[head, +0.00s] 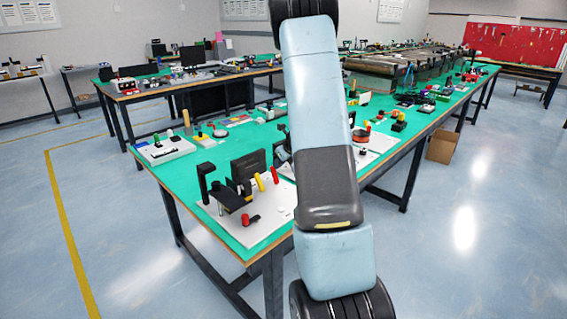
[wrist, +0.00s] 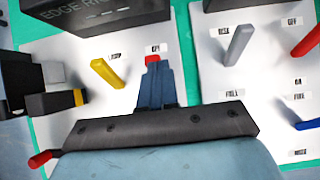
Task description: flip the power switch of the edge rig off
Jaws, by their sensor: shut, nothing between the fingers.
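The edge rig's dark box (wrist: 85,14), lettered "EDGE RI…", stands on a white board at the upper left of the wrist view. A yellow lever (wrist: 108,73) slants up from this board. A small red piece (wrist: 152,60), probably the power switch, shows just past my fingertips, below a small label that seems to read "OFF" (wrist: 156,48). My gripper (wrist: 152,72) is shut and empty, with its tips over or against the red piece; contact is unclear. The head view shows the rig's board (head: 237,230) at the table's near corner; my arm hides my gripper there.
A second white board (wrist: 210,80) lies to the right in the wrist view, with a grey lever (wrist: 239,44), a red lever (wrist: 307,40) and a blue lever (wrist: 307,126).

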